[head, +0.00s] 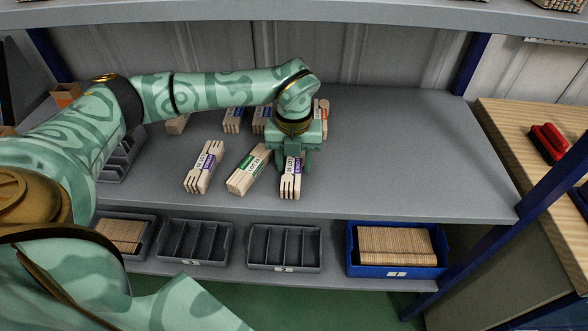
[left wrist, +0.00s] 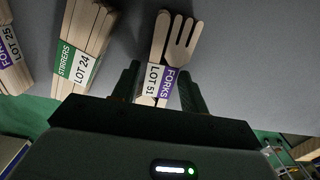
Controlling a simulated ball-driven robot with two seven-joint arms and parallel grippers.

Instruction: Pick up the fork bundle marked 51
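The fork bundle marked LOT 51 (head: 290,182) lies on the grey shelf, its tines toward the front edge, with a purple and white label. In the left wrist view the bundle (left wrist: 160,70) shows the words FORKS and LOT 51. My left gripper (head: 293,165) is over it, pointing down. In the left wrist view my left gripper (left wrist: 160,90) has one finger on each side of the labelled part, and the bundle lies slightly tilted between them. The fingers look open; whether either touches the bundle is hard to see. My right gripper is not in view.
A stirrer bundle, LOT 24 (head: 248,172), lies close to the left, and a fork bundle, LOT 25 (head: 204,168), beyond it. More bundles (head: 233,119) lie behind. Grey bins (head: 195,242) and a blue bin (head: 352,262) stand below. The shelf's right side is clear.

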